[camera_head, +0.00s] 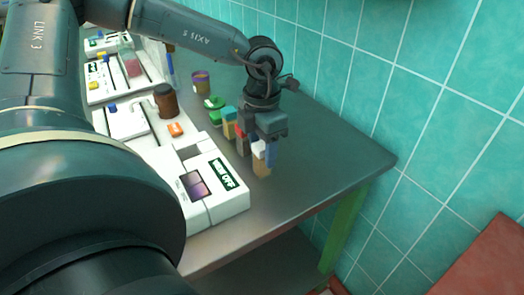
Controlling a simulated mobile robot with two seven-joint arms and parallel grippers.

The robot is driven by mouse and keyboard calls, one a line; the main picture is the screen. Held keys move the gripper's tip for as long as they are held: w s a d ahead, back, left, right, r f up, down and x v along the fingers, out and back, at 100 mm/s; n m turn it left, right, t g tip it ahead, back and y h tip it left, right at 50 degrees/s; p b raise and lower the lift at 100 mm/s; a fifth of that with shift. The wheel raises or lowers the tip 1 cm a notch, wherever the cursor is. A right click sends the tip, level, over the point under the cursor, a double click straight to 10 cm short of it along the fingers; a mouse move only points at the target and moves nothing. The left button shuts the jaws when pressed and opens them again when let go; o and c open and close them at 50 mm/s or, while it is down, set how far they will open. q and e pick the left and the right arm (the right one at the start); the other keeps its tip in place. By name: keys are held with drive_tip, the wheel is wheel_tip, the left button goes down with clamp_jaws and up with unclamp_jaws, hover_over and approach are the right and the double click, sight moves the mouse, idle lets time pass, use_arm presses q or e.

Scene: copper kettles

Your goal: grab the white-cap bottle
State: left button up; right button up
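A small bottle with a white cap and a tan body (262,166) stands upright near the right part of the grey table. My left gripper (262,143) points down right at the bottle, its body just above the white cap. A narrow blue piece shows against the bottle's right side; I cannot tell whether it is a fingertip or another item. The fingers are small and partly hidden, so I cannot tell whether they are open or shut on the bottle. My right gripper is not in view.
A teal-and-yellow item (229,122), a green item (214,103) and a yellow-purple jar (201,83) line up behind the bottle. A white device (230,199) and a dark brown bottle (165,102) are to the left. The table's right end (340,160) is bare, beside a teal tiled wall.

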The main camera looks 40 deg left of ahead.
use_arm(q)
drive_tip(key=c, duration=0.9)
drive_tip(key=shift+c, duration=0.2)
drive_tip(key=shift+r, duration=0.15)
